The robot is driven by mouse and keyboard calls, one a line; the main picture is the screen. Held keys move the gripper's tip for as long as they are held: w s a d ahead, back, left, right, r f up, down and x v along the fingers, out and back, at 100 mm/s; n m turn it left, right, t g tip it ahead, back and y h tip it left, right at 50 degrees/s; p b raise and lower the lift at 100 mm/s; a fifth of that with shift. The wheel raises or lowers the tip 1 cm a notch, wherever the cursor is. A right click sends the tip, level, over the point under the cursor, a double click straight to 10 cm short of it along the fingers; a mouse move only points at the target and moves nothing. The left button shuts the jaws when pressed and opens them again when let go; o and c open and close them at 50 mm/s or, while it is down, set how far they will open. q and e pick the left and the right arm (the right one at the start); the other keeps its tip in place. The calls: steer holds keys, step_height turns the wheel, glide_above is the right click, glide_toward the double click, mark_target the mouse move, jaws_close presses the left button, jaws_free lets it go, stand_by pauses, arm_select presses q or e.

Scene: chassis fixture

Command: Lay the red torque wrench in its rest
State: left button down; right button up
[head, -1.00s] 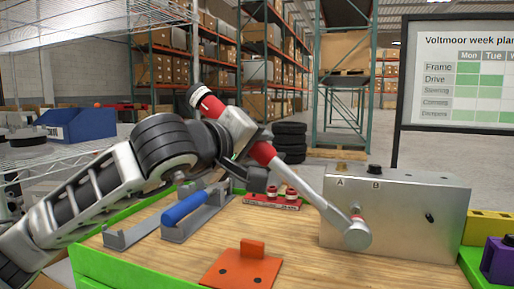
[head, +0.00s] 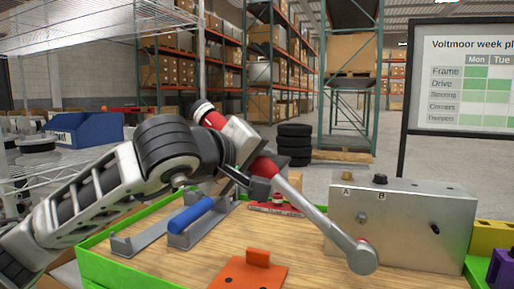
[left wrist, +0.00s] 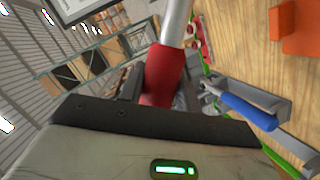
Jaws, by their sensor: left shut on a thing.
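The red torque wrench (head: 322,217) is held aslant in my left gripper (head: 256,172), with its red grip between the fingers. Its silver shaft runs down right to a round head (head: 362,259) in front of the metal box. The head is below the bolt (head: 362,217) on the box face and looks apart from it. In the left wrist view the wrench's red grip (left wrist: 165,76) rises from the dark jaw. An empty grey rest (head: 138,238) is at the table's left. Beside it, a blue-handled tool (head: 191,215) lies in another grey rest (head: 205,226). My right gripper is out of view.
The metal box (head: 410,222), marked A and B, stands at the right. An orange plate (head: 245,271) with an upright block is at the front middle. A red rack (head: 276,208) sits behind. Yellow and purple blocks are at far right. Bare wood lies between.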

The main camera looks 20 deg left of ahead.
arm_select(q)
step_height(320, 180, down, 6)
steer(key=w+a+n+g+p, duration=0.2)
steer(key=w+n+g+p, duration=0.1)
steer(key=g+p, duration=1.2)
steer(key=shift+a+r+n+p, duration=0.15)
steer(key=shift+a+n+p, duration=0.45)
steer(key=shift+p, duration=3.1)
steer(key=shift+d, duration=0.2)
steer(key=shift+s, duration=0.1)
